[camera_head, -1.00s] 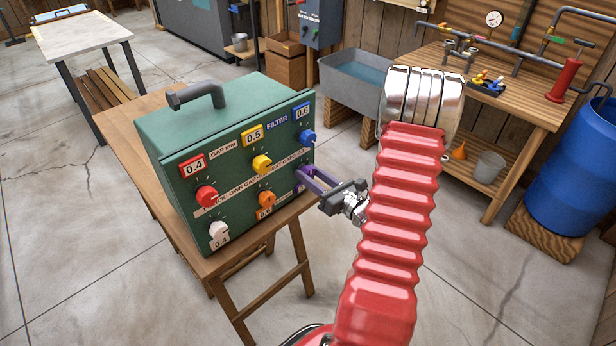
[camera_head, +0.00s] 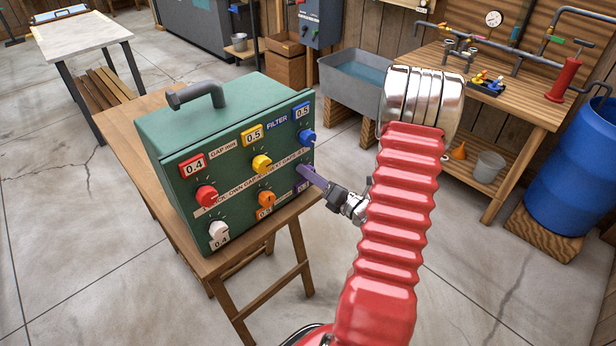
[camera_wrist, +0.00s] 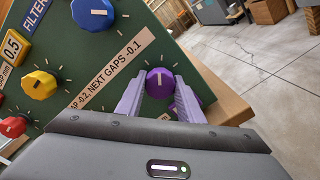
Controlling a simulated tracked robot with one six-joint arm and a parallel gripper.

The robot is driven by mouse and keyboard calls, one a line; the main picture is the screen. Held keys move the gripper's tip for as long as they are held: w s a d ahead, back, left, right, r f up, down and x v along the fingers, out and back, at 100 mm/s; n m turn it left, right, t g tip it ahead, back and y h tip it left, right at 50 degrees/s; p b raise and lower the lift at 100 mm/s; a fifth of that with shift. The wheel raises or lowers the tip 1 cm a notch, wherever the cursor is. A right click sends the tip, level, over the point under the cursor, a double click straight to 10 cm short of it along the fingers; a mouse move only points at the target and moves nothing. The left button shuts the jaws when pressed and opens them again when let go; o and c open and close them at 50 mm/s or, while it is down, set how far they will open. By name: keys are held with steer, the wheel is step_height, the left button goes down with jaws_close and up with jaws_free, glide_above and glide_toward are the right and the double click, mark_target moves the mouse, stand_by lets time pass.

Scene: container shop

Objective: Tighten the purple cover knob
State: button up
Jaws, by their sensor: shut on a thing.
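The purple knob (camera_wrist: 160,83) sits at the lower right corner of the front of the green box (camera_head: 228,110); its pale mark shows in the wrist view. My gripper (camera_wrist: 161,90) is shut on this knob, with one purple finger on each side of it. A printed strip (camera_wrist: 106,76) beside the knob partly reads "NEXT GAPS -0.1".
Close by are the blue knob (camera_head: 307,136), yellow knob (camera_head: 262,164), orange knob (camera_head: 267,198), red knob (camera_head: 207,196) and white knob (camera_head: 219,230). The box stands on a wooden table (camera_head: 120,110). The floor right of the table is clear.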

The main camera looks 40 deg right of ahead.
steer(key=shift+m, duration=0.6)
steer(key=shift+d, duration=0.1)
steer(key=o, duration=1.1)
steer(key=shift+s+d+f, duration=0.1)
steer(key=shift+s+d, duration=0.05)
steer(key=shift+s, duration=6.7)
